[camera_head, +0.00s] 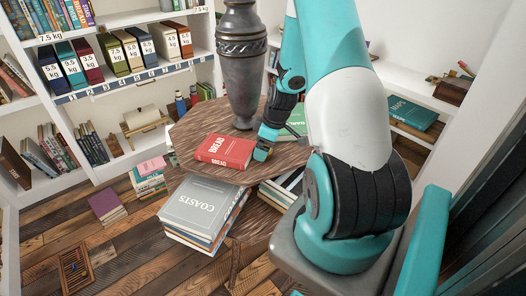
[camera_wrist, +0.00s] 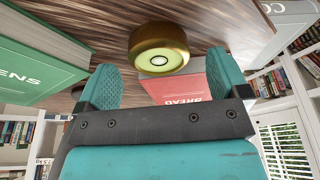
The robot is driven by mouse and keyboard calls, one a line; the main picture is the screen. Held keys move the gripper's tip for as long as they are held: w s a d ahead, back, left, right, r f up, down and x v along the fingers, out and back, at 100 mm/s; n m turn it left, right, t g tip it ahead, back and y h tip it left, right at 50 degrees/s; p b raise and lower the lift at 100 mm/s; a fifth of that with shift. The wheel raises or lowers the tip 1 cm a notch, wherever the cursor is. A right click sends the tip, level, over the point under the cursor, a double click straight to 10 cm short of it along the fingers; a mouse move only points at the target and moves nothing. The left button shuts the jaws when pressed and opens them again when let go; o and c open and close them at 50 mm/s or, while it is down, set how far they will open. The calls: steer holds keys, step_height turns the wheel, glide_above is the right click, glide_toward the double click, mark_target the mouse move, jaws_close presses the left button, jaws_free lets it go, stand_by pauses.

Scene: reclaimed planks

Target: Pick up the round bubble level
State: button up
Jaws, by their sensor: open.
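The round bubble level (camera_wrist: 158,48) is a small brass disc with a pale green vial. It lies on the wooden table (camera_head: 190,132) and shows in the wrist view just beyond and between my fingertips. In the head view it is hidden or too small to make out near my gripper (camera_head: 262,152). In the wrist view my gripper (camera_wrist: 160,85) is open, with one teal finger to each side of the level's near space. Nothing is held between the fingers.
A red BREAD book (camera_head: 225,151) lies left of my gripper, close to it. A green book (camera_wrist: 38,62) lies on the other side. A tall dark vase (camera_head: 242,65) stands behind. A stack topped by a grey COASTS book (camera_head: 203,207) stands in front, lower down.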

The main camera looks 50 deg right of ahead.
steer(key=shift+w+f, duration=0.2)
steer(key=shift+f, duration=0.5)
steer(key=c, duration=1.1)
steer(key=shift+r, duration=0.1)
